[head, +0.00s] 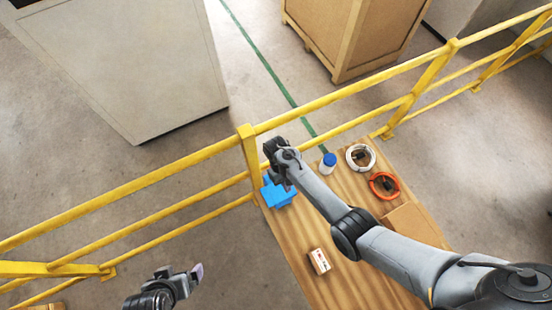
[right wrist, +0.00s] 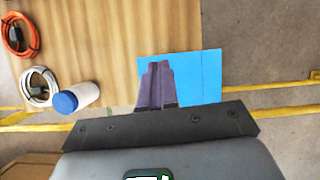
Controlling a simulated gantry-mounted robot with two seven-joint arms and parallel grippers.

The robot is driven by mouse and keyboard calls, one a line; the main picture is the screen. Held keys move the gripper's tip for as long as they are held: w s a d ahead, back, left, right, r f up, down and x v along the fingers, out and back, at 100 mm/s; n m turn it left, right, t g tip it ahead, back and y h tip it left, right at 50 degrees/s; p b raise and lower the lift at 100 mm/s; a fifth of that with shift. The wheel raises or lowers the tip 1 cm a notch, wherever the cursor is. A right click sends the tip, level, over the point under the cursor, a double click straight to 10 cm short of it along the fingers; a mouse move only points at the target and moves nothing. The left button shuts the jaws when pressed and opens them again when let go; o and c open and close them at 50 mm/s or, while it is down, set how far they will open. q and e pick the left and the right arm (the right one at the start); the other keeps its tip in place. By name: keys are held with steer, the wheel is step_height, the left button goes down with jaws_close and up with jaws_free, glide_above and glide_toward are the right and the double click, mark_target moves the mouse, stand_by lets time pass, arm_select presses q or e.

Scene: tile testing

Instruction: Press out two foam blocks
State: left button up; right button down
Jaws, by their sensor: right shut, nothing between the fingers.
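A blue foam piece (head: 280,197) with a stepped outline lies at the far left corner of the wooden table. In the right wrist view it shows as a flat blue sheet (right wrist: 203,75), partly hidden by my fingers. My right gripper (head: 288,186) is over this blue piece with its purple fingers together and nothing between them; the fingers also show in the right wrist view (right wrist: 156,82). I cannot tell whether they touch the foam. No separate foam blocks can be made out. My left gripper (head: 197,272) is off the table at lower left, its jaw opening unclear.
On the table (head: 285,240) are a blue-capped white bottle (head: 328,164), a white cable coil (head: 360,157), an orange cable coil (head: 384,185), a small white-and-orange box (head: 320,261) and a cardboard piece (head: 408,222). A yellow railing (head: 340,105) runs along the far edge.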

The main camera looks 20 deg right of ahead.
steer(key=w+a+r+t, duration=0.2)
steer(key=w+r, duration=0.7)
steer(key=w, duration=0.2)
steer(key=shift+f, duration=0.1)
steer(key=b+x, duration=0.5)
steer(key=shift+f, duration=0.45)
steer(key=shift+s+f+b, duration=0.15)
steer(key=shift+f+b, duration=0.25)
steer(key=shift+f, duration=0.05)
